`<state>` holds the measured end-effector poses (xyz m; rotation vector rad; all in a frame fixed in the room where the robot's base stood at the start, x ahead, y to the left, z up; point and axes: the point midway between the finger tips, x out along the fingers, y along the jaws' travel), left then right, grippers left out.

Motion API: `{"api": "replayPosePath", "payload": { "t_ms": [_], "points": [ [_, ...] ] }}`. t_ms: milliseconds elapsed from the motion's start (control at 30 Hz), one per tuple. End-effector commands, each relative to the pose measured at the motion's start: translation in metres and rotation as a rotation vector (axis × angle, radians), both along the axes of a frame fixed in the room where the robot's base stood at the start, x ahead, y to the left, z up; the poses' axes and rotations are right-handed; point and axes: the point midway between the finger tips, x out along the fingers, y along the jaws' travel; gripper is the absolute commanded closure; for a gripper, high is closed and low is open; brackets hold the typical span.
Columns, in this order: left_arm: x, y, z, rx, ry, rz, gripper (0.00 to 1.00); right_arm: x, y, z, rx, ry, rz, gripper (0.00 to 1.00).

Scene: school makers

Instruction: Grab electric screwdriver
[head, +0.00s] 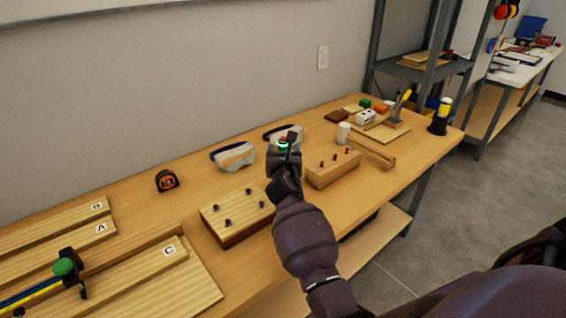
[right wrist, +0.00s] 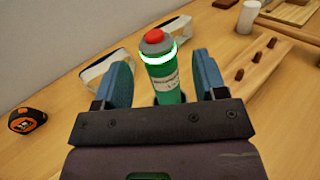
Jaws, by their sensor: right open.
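A green cylinder with a red button on top, a glowing ring and a pale label, which looks like the electric screwdriver (right wrist: 166,82), stands between the fingers of my right gripper (right wrist: 162,76) in the right wrist view. The blue finger pads are on either side of it, with visible gaps, so the gripper is open around it. In the head view only the red and glowing top of the screwdriver (head: 283,143) shows above my right gripper (head: 285,152); its lower part is hidden. My left gripper is not in view.
White goggles (head: 234,156) lie behind to the left, with another pair behind the gripper. A wooden block with pegs (head: 333,168) is close on the right, another board with pegs (head: 236,213) on the left. An orange tape measure (head: 167,180) sits farther left.

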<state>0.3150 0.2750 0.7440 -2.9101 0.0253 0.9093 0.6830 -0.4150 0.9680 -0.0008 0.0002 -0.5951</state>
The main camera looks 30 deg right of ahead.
Motion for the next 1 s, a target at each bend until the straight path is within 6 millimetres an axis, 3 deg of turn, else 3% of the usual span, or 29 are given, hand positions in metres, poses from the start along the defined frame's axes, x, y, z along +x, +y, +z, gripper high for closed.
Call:
{"api": "replayPosePath", "payload": {
  "t_ms": [400,733,767,1000],
  "points": [
    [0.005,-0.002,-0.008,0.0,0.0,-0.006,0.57,0.038,-0.025,-0.003,0.001,0.001,0.0,0.35],
    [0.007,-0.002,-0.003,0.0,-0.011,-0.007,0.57,0.042,-0.028,-0.001,0.001,-0.001,0.0,0.35],
    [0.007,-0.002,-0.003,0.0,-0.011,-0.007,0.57,0.042,-0.028,-0.001,0.001,-0.001,0.0,0.36],
    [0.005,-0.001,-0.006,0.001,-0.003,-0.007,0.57,0.042,-0.028,-0.001,0.001,-0.001,0.0,0.73]
  ]
}}
